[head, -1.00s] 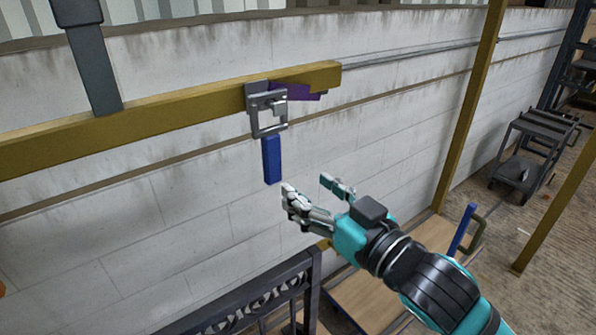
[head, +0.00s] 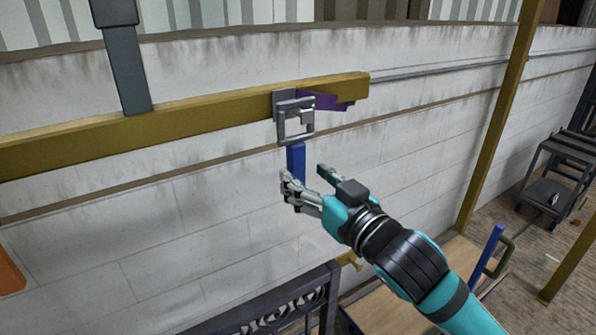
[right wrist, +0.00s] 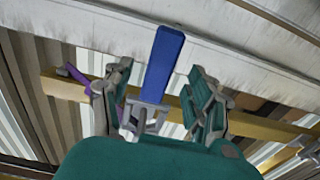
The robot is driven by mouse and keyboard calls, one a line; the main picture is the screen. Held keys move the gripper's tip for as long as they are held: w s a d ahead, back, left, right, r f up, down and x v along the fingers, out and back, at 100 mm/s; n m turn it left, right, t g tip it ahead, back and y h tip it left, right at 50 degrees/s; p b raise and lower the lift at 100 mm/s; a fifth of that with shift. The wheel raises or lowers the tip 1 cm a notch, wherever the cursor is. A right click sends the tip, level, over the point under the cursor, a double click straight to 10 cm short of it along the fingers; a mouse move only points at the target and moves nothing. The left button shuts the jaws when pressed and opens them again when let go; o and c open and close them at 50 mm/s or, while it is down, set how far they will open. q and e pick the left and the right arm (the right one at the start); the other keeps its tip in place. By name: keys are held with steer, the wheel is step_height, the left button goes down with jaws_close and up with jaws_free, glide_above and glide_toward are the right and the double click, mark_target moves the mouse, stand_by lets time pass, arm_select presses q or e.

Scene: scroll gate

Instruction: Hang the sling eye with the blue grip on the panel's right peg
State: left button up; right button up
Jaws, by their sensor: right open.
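A grey square sling eye (head: 281,123) with a blue grip (head: 296,158) hangs near the right end of a yellow beam, beside a purple piece (head: 322,101). My right gripper (head: 303,179) is open, with its fingers at either side of the grip's lower part. In the right wrist view the blue grip (right wrist: 163,62) stands between the open fingers (right wrist: 158,92), and the grey eye (right wrist: 145,115) shows beyond. I cannot tell if the fingers touch it. A dark scrollwork panel (head: 333,290) is at the bottom, with a small yellow peg-like piece (head: 350,259) beside its right end. My left gripper is not in view.
The yellow beam (head: 200,118) runs along a pale block wall (head: 180,215). A second blue bar (head: 486,250) with an olive loop stands at lower right near a wooden board. A yellow post (head: 488,130) and dark cart (head: 553,185) are to the right.

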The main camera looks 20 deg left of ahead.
mark_target(299, 163)
steer(key=shift+x, duration=1.75)
steer(key=shift+c, duration=0.2)
jaws_close()
steer(key=shift+r+p, duration=0.3)
steer(key=shift+p, duration=0.15)
steer(key=shift+r+p, duration=0.6)
steer(key=shift+d, duration=0.1)
steer(key=p+v, duration=0.1)
steer(key=v, duration=0.6)
steer(key=shift+p, duration=0.4)
stand_by(0.3)
